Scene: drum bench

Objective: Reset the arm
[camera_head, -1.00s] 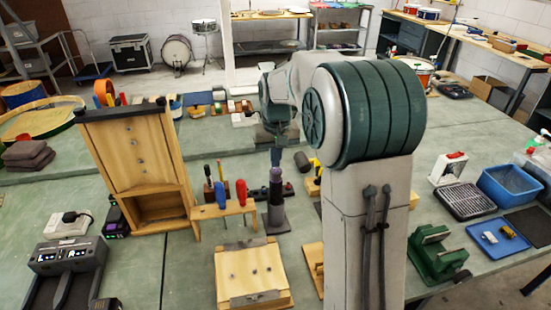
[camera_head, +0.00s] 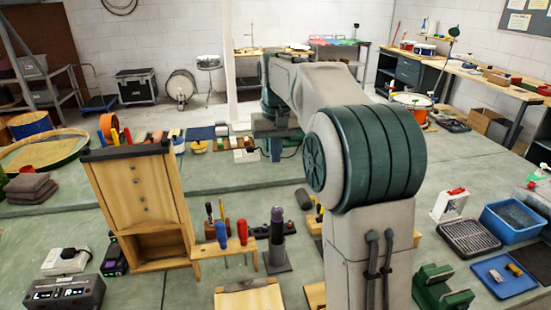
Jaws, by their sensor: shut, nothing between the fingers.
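My arm rises at the right of centre and bends forward over the bench (camera_head: 130,222). My gripper (camera_head: 276,152) hangs from its far end, small and partly blurred into the background. It is shut and holds nothing that I can see. It appears to be above the bench's middle, beyond the tool rack (camera_head: 228,249) and the dark upright tool in its stand (camera_head: 277,240). My arm's thick shoulder hides part of the bench behind it.
A tall wooden case (camera_head: 135,205) stands left of the rack. At right are a green clamp-like block (camera_head: 437,290), a blue tray (camera_head: 500,277), a black grate (camera_head: 468,238) and a blue bin (camera_head: 511,220). A drum shell (camera_head: 45,150) lies at the far left.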

